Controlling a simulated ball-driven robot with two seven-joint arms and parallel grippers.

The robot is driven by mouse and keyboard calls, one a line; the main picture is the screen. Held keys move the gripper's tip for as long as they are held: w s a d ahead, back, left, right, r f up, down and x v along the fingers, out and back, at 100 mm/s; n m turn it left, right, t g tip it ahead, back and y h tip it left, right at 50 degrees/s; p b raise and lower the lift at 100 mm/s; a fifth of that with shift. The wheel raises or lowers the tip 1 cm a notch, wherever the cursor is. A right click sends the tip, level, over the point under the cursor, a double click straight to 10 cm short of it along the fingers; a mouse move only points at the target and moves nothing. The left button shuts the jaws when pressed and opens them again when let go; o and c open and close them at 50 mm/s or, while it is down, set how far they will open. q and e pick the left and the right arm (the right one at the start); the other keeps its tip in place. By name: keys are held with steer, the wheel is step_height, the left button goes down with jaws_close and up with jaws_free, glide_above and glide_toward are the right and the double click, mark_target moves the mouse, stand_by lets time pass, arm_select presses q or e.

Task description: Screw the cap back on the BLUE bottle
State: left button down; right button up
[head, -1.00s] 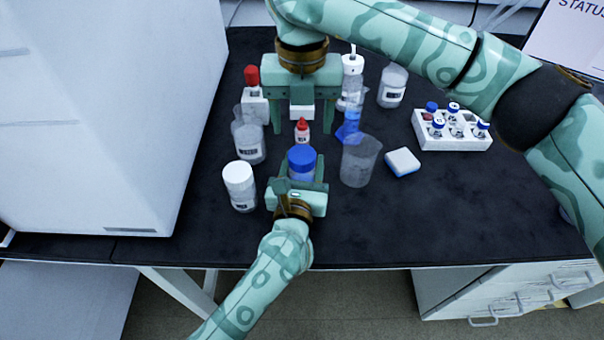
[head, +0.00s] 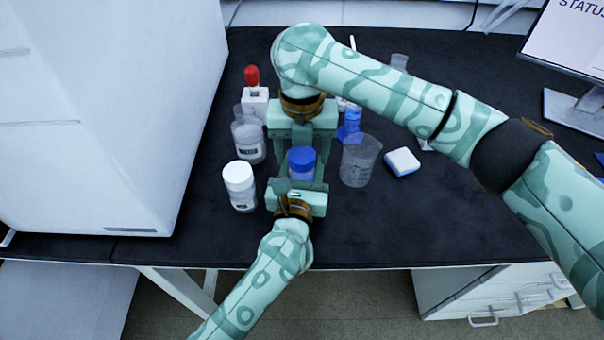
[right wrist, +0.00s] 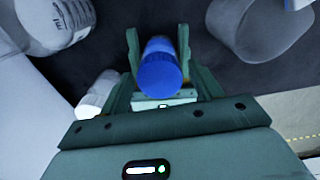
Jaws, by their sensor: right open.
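The blue bottle stands near the middle of the bench with its blue cap (head: 301,156) on top; I cannot tell how tightly the cap sits. My left gripper (head: 299,185) comes from the front and is closed around the bottle's body, most of which it hides. My right gripper (head: 303,158) points down from behind, open, its fingers around or just above the cap. In the right wrist view the cap (right wrist: 160,72) lies between the two fingers (right wrist: 160,45), with gaps visible beside it.
A white-capped bottle (head: 240,185) stands close on the left, with a wash bottle (head: 248,140) behind it. A beaker (head: 358,162) and a blue-white sponge (head: 402,162) are to the right. A red-topped item (head: 252,80) stands at the back left.

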steer(key=c, duration=1)
steer(key=m, duration=0.3)
steer(key=shift+m, duration=0.3)
steer(key=m, duration=0.6)
steer(key=shift+m, duration=0.3)
steer(key=m, duration=1)
steer(key=shift+m, duration=0.4)
steer(key=o, duration=1.2)
step_height(320, 180, up, 12)
steer(key=shift+f, duration=0.1)
